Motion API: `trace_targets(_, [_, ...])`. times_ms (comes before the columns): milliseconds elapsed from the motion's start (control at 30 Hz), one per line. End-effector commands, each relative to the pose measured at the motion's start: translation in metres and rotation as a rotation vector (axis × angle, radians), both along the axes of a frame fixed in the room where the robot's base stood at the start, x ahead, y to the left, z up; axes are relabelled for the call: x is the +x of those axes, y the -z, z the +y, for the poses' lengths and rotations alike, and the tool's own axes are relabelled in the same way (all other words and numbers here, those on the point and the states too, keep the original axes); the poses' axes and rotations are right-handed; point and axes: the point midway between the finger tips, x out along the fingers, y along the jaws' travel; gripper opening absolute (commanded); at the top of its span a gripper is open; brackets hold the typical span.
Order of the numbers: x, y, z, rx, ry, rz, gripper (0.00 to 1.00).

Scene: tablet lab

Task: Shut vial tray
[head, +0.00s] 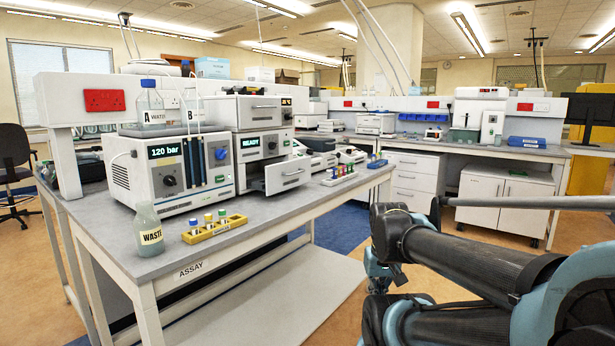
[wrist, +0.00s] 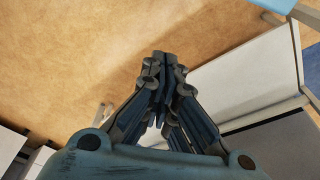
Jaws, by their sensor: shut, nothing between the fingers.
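The vial tray (head: 287,175) is a light drawer with a dark handle, low in the instrument stack on the assay bench. It stands pulled out toward the bench's front, below the module whose display reads READY (head: 262,143). My gripper (wrist: 160,65) is shut and empty in the wrist view, above the tan floor and apart from the tray. In the head view my arm fills the lower right and the fingers cannot be made out. The tray does not show in the wrist view.
A yellow rack (head: 215,229) with several vials and a WASTE bottle (head: 149,229) stand at the bench's front left. A rack of coloured vials (head: 341,175) stands to the tray's right. Bare bench top (head: 275,212) lies before the tray. The bench (head: 194,269) has a lower shelf.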

Motion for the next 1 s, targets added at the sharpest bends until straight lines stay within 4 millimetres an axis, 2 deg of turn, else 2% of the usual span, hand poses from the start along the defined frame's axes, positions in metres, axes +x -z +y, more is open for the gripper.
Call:
trace_targets(200, [0.0, 0.0, 0.0, 0.0, 0.0, 0.0, 0.0])
trace_targets(300, [-0.006, -0.006, 0.002, 0.012, 0.003, -0.013, 0.0])
trace_targets(433, [0.008, -0.015, 0.013, 0.07, 0.018, -0.019, 0.0])
trace_targets(667, [0.059, -0.047, 0.049, 0.278, 0.069, -0.047, 0.0])
trace_targets(1000, [0.156, -0.1, 0.091, 0.61, 0.153, -0.106, 0.0])
